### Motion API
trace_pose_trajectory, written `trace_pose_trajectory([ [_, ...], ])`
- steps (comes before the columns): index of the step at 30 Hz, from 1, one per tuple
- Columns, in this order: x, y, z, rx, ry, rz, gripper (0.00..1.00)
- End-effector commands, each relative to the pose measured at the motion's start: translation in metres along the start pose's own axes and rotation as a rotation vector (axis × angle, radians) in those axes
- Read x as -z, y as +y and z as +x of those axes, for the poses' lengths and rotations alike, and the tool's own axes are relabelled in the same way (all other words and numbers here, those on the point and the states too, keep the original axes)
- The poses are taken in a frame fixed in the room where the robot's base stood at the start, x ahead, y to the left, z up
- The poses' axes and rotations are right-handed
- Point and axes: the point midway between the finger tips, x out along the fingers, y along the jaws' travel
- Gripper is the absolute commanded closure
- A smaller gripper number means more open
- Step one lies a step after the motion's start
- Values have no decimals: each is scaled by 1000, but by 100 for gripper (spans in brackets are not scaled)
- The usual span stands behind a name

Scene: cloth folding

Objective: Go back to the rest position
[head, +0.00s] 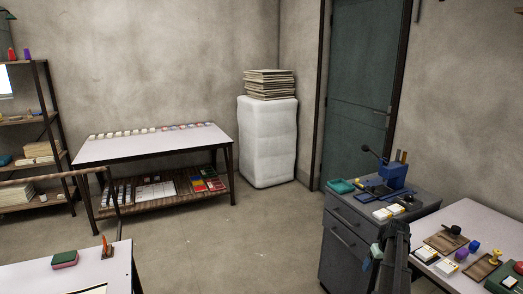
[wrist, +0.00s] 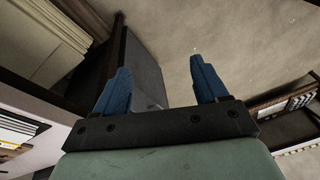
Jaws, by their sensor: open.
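My gripper shows in the wrist view (wrist: 160,78) with two blue fingers spread apart and nothing between them. Beyond the fingers are the bare floor and a dark cabinet side. In the head view, my dark arm hangs at the lower right, and a bit of the blue gripper (head: 368,262) shows in front of the grey drawer cabinet (head: 345,238). I cannot make out a cloth in either view.
A white table (head: 25,285) at lower left bears a green-and-pink sponge (head: 64,259). Another table (head: 470,215) at right holds several small items. A long table (head: 150,148) and a white wrapped block (head: 267,140) stand at the back. The middle floor is clear.

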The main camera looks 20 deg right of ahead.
Motion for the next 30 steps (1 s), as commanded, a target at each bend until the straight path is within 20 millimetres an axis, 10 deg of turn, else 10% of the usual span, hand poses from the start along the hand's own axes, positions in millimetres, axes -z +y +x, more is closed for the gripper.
trace_pose_trajectory([
  [14,-6,-198,77,7,-84,-100,27],
  [30,-78,-387,132,-17,-160,-220,27],
])
